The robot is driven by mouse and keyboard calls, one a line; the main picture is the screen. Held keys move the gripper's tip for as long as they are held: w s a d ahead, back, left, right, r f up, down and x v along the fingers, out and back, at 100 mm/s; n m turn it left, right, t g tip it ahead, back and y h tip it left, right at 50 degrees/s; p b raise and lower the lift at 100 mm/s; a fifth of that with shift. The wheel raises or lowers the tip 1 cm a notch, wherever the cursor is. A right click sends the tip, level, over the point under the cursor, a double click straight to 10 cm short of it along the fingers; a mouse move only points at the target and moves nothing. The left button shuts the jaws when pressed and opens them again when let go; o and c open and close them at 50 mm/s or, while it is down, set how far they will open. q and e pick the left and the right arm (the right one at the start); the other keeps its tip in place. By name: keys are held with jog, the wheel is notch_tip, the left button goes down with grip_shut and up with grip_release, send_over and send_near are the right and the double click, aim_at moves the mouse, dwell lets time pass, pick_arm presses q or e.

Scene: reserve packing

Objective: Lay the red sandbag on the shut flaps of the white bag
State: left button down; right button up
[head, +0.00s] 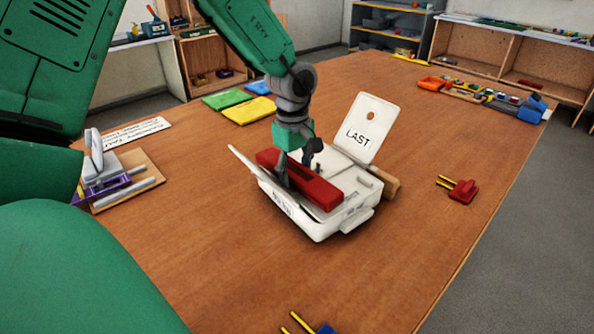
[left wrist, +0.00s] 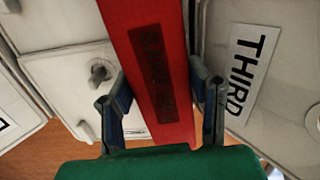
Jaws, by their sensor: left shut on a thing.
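The white bag (head: 318,228) stands in the middle of the table. Its flap marked "LAST" (head: 363,130) stands upright at the back right, and another flap sticks out at the left. In the left wrist view a flap marked "THIRD" (left wrist: 248,70) lies beside the sandbag. The red sandbag (head: 318,189) is a long block lying across the top of the bag; whether it rests on the flaps or hovers just above, I cannot tell. My left gripper (head: 298,177) is shut on the sandbag from above, with a finger on each side (left wrist: 160,105). My right gripper is not in view.
A red piece with yellow prongs (head: 462,190) lies right of the bag. Green and yellow cloths (head: 248,111) lie behind it. A wooden board with grey rods (head: 128,182) is at the left. A blue-and-yellow piece (head: 312,326) is at the near edge. Open table surrounds the bag.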

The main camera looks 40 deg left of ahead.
aim_at(294, 167)
pick_arm(q)
jog(key=shift+a+f, duration=0.1)
jog(key=shift+f, duration=0.05)
jog(key=c, duration=0.7)
grip_release()
jog(key=shift+r, duration=0.3)
jog(key=r, duration=1)
jog(key=shift+w+a+r, duration=0.1)
jog(key=shift+a+r, duration=0.05)
jog(key=shift+a, duration=0.15)
jog(key=shift+r, duration=0.5)
jog(key=shift+r, duration=0.1)
